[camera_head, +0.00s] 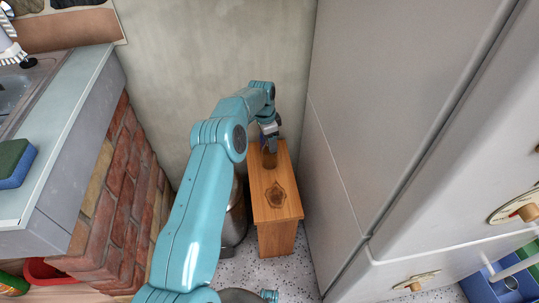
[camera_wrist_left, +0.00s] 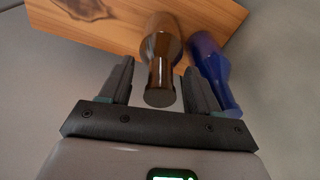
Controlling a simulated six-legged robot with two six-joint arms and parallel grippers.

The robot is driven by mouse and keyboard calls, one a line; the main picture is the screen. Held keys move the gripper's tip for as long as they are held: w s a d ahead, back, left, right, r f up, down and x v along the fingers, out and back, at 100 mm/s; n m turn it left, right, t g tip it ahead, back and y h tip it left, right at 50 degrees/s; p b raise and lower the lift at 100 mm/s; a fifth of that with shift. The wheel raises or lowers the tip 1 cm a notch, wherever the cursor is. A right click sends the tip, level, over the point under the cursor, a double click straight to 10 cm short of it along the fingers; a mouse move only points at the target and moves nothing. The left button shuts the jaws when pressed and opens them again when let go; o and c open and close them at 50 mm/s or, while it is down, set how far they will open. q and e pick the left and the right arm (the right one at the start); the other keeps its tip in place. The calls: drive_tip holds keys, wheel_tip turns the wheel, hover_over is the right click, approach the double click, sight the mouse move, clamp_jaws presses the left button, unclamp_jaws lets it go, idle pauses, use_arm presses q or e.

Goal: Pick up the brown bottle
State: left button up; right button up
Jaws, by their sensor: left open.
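The brown bottle (camera_wrist_left: 161,52) stands on the wooden stool (camera_wrist_left: 215,15). In the left wrist view its neck and cap lie between the two fingers of my left gripper (camera_wrist_left: 159,68). The fingers are open, with a gap visible on each side of the neck. My right gripper is in neither view.
A blue bottle (camera_wrist_left: 208,62) stands close to the right finger in the left wrist view. A grey metal bin (camera_head: 236,215) is left of the stool. A tall white fridge (camera_head: 400,110) is close on the right, and a brick plinth (camera_head: 125,190) is on the left.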

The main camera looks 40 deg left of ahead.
use_arm(q)
clamp_jaws()
